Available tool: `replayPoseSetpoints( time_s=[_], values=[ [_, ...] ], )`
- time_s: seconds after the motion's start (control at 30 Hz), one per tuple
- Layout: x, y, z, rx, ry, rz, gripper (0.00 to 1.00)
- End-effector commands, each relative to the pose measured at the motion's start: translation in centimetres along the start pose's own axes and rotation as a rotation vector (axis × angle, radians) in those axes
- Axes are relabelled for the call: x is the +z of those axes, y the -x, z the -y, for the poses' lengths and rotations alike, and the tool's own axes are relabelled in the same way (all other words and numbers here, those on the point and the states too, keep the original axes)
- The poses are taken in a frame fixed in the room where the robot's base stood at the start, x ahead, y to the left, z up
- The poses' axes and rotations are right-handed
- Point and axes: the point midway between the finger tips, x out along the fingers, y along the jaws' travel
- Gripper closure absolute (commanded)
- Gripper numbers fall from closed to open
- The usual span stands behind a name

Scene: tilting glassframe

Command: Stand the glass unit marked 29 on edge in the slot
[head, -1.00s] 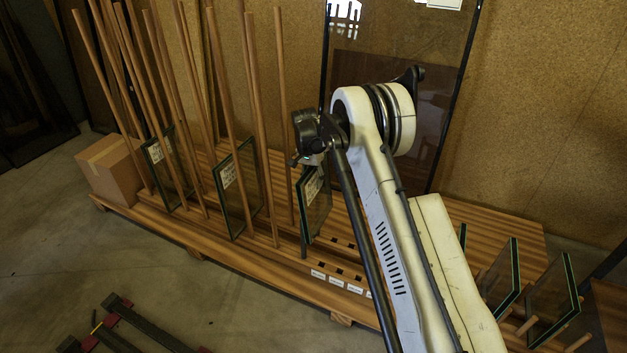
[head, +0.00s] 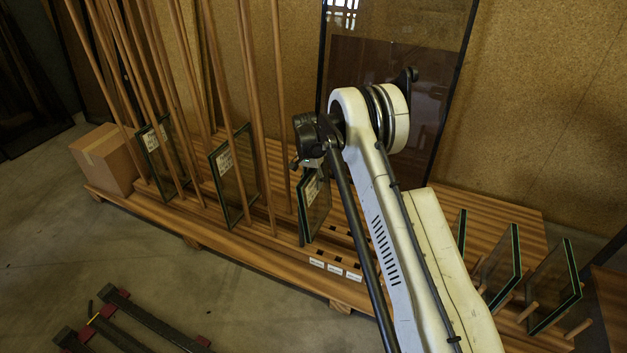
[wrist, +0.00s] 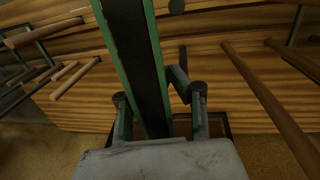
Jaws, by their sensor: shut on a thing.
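My gripper (head: 312,166) is shut on the top edge of a glass unit (head: 315,208), a dark pane with green edges and a white label. The label is too small to read, so I cannot confirm the 29. The unit hangs upright, on edge, above the wooden rack (head: 270,262); whether its lower edge touches the rack is unclear. In the wrist view the fingers (wrist: 160,98) flank the glass unit (wrist: 135,50). The rack has dark square holes and white labels (head: 335,269) along its front, not legible. The slot under the unit is hidden.
Two labelled glass units, one nearer (head: 233,175) and one farther left (head: 160,160), stand among tall wooden posts (head: 261,120). A cardboard box (head: 105,160) sits at the rack's left end. More panes (head: 555,287) stand on pegs at right. Dark bars (head: 120,335) lie on the floor.

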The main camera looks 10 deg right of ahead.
Motion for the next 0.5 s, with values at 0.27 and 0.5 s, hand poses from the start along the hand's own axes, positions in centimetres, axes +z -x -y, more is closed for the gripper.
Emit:
replayPoseSetpoints(
  time_s=[0.27, 0.5],
  values=[
    [0.0, -1.9, 0.0, 0.000, 0.000, 0.000, 1.00],
    [0.0, -3.5, 0.0, 0.000, 0.000, 0.000, 1.00]
  ],
)
